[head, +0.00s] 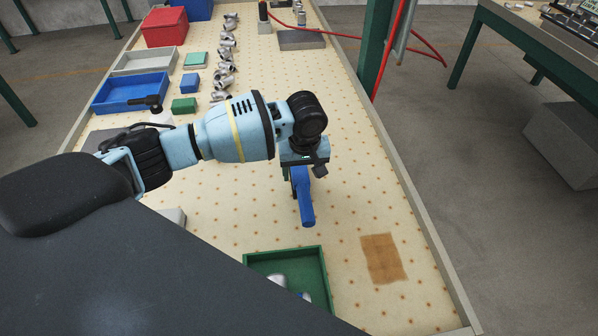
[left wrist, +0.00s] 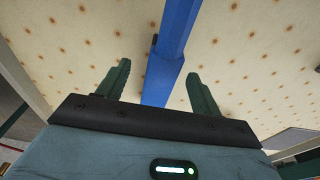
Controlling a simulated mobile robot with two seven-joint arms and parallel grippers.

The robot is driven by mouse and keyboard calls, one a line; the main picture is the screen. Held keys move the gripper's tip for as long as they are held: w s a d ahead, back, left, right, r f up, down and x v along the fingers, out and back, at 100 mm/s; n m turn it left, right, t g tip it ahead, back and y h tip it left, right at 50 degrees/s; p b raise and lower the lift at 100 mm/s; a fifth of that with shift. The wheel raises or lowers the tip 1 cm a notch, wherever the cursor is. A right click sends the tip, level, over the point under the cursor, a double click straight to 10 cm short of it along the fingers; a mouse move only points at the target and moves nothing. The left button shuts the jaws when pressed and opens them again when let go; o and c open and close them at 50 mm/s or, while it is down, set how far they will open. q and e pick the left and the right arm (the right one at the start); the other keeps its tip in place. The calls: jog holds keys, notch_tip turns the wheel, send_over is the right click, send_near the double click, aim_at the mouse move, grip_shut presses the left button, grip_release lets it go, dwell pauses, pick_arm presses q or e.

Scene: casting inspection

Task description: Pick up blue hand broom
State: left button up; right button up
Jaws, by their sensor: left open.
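The blue hand broom (head: 305,205) lies on the perforated tabletop, its handle end showing below my left gripper in the head view. The rest of it is hidden under the gripper and wrist. In the left wrist view the blue broom (left wrist: 178,45) runs between the two dark green fingers. My left gripper (left wrist: 158,80) is open, with a finger on each side of the broom and gaps on both sides. In the head view the left gripper (head: 298,172) points down over the broom. I cannot tell the exact height above it. My right gripper is not in view.
A green tray (head: 322,270) with metal parts stands near the front. Blue (head: 105,104) and grey (head: 125,68) trays, small boxes and a red bin (head: 165,25) line the left. Several metal castings (head: 222,80) stand in a row. A brown patch (head: 383,258) marks clear tabletop at right.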

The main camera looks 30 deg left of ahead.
aim_at(301, 177)
pick_arm(q)
jog(key=f, duration=0.3)
jog(key=shift+a+f, duration=0.35)
jog(key=shift+f, duration=0.05)
jog(key=shift+w+f, duration=0.1)
jog(key=shift+f, duration=0.05)
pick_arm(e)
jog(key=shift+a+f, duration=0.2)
pick_arm(q)
jog(key=shift+c, duration=0.3)
jog(key=c, duration=1.2)
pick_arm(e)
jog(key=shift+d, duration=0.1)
pick_arm(q)
jog(key=shift+o, duration=0.2)
jog(key=shift+r, duration=0.5)
jog(key=r, duration=0.3)
jog(key=shift+d, duration=0.25)
jog(key=s+d, duration=0.3)
jog(key=d, duration=0.4)
jog(key=s+d+r, duration=0.1)
jog(key=s+d, duration=0.3)
jog(key=d, duration=0.3)
jog(key=shift+p, duration=0.45)
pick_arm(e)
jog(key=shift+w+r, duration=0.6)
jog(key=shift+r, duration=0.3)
